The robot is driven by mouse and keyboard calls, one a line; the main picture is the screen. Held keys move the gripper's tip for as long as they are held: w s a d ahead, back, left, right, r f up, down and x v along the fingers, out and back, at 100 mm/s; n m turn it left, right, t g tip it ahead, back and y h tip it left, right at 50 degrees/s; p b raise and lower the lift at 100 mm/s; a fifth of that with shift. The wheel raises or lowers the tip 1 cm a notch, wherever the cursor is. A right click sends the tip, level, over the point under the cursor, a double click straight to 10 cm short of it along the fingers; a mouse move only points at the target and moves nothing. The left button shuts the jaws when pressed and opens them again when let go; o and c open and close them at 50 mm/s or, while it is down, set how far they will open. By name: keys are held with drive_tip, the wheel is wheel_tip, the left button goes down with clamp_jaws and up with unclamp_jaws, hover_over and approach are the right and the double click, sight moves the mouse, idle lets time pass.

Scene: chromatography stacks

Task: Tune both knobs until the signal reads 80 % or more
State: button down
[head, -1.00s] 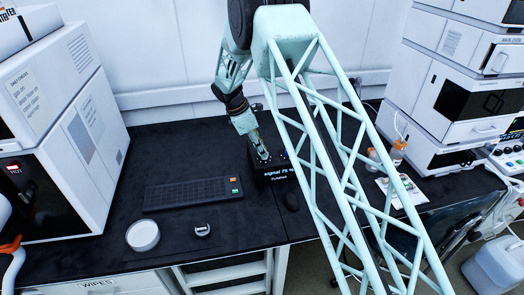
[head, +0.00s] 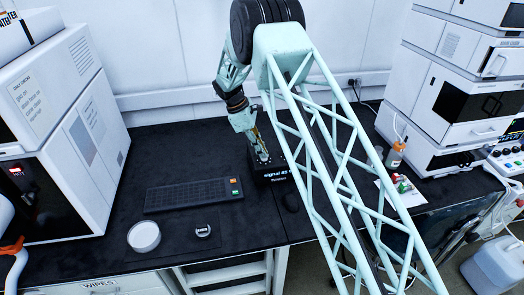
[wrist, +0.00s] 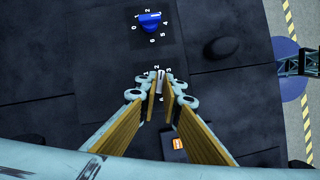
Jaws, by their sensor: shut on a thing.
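My gripper (wrist: 160,88) is shut on this pale knob; in the head view my gripper (head: 263,157) points down at the box top.
A dark keyboard (head: 190,196) lies left of the box, and a dark mouse (head: 291,202) lies just right. A white round dish (head: 144,236) is at the front. Instrument stacks (head: 60,130) rise left and right (head: 470,100).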

drive_tip(key=m, duration=0.2)
drive_tip(key=m+g, duration=0.1)
drive_tip(key=m+g+p, duration=0.1)
drive_tip(key=m, duration=0.1)
drive_tip(key=shift+w+m+y, duration=0.25)
drive_tip(key=shift+m+y, duration=0.05)
drive_tip(key=shift+y, duration=0.1)
drive_tip(key=c, duration=2.8)
unclamp_jaws()
drive_tip(key=shift+r, duration=0.1)
drive_tip(key=v, duration=1.1)
drive_tip(key=shift+w+a+r, duration=0.15)
drive_tip(key=shift+r, duration=0.2)
